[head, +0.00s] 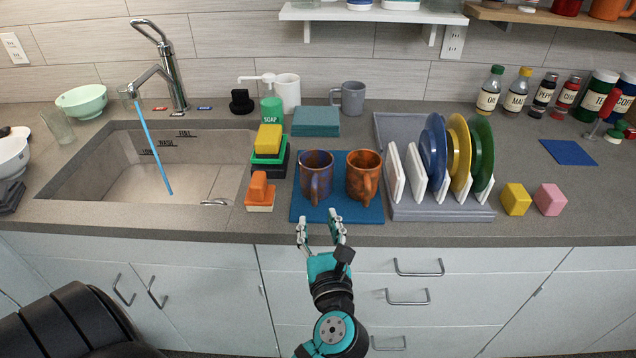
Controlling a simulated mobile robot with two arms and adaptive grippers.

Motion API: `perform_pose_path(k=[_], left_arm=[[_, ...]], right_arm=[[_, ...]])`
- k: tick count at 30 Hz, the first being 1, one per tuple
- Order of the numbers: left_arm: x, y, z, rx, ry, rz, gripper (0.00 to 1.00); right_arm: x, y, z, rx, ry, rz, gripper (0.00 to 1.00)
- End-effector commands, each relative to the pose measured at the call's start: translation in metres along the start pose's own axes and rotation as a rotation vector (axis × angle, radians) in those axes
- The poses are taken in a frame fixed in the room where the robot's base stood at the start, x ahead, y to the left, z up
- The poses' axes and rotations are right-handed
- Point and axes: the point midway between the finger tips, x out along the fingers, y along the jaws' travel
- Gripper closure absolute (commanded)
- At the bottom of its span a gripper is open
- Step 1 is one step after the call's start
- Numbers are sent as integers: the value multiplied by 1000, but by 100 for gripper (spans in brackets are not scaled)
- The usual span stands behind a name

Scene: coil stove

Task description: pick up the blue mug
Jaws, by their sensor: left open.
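The blue mug (314,163) has brownish streaks and stands upright on a dark blue mat (334,210) near the counter's front edge. Its handle points toward the front. An orange-brown mug (359,172) stands close to its right on the same mat, with a small gap between them. My left gripper (319,223) is open and empty, its fingers pointing at the mat's front edge. It is in front of the blue mug and apart from it. My right gripper is not in view.
Left of the mat are stacked sponges (268,141) and an orange block (260,188), beside the sink (110,170). To the right is a dish rack (440,206) with several plates. A grey mug (352,98) stands behind. Drawer handles (418,268) are below the counter.

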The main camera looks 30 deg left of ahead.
Motion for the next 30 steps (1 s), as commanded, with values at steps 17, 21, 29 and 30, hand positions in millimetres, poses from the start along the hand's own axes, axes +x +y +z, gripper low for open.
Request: perform_pose_path(k=[17, 21, 29, 30], left_arm=[[69, -4, -5, -2, -3, 0, 59], [82, -4, -4, 0, 0, -1, 59], [84, -4, -3, 0, 2, -1, 59], [84, -4, -3, 0, 2, -1, 64]], right_arm=[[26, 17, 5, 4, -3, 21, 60], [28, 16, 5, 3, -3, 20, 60], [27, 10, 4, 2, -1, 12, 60], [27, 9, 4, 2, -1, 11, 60]])
